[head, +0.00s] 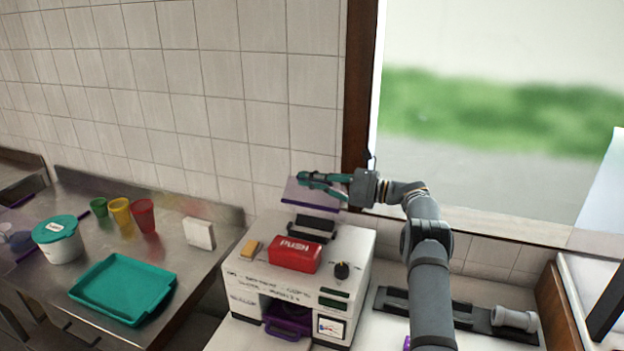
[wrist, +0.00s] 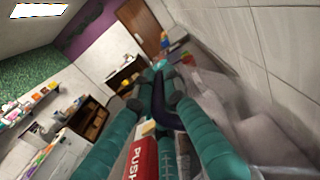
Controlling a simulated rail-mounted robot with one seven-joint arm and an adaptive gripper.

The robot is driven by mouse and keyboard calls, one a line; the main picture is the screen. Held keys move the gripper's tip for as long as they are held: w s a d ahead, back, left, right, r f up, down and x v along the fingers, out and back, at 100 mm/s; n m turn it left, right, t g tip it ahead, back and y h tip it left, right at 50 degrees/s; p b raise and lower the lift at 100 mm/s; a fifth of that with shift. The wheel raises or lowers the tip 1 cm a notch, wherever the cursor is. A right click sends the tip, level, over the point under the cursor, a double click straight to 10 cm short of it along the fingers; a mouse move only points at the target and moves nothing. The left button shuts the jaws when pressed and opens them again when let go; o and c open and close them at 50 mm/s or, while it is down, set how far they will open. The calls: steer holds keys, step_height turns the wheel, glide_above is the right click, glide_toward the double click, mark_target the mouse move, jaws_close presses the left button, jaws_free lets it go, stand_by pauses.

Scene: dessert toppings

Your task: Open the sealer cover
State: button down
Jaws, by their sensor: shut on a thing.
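The sealer (head: 290,270) is a white box machine with a red PUSH block (head: 294,254) on top, a black knob and a purple part in its front opening. Its cover (head: 297,197), a pale panel with a purple edge, stands raised above the rear of the machine. My gripper (head: 308,180), with teal fingers, reaches in from the right at the cover's upper part and is shut on it. In the wrist view a dark purple curved bar (wrist: 159,105) lies between the fingers, with the red block (wrist: 144,158) below. The exact contact is partly hidden by the fingers.
A steel table on the left holds a green tray (head: 123,287), a lidded white tub (head: 60,243), several coloured cups and a white block (head: 199,233). The tiled wall (head: 230,120) and window frame (head: 357,90) are close behind the cover. A dark rail (head: 465,312) lies right of the sealer.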

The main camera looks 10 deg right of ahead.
steer(key=shift+a, duration=0.15)
steer(key=c, duration=1.9)
jaws_free()
steer(key=shift+o, duration=0.4)
steer(key=shift+d, duration=0.2)
steer(key=v, duration=1.2)
steer(key=shift+a, duration=0.15)
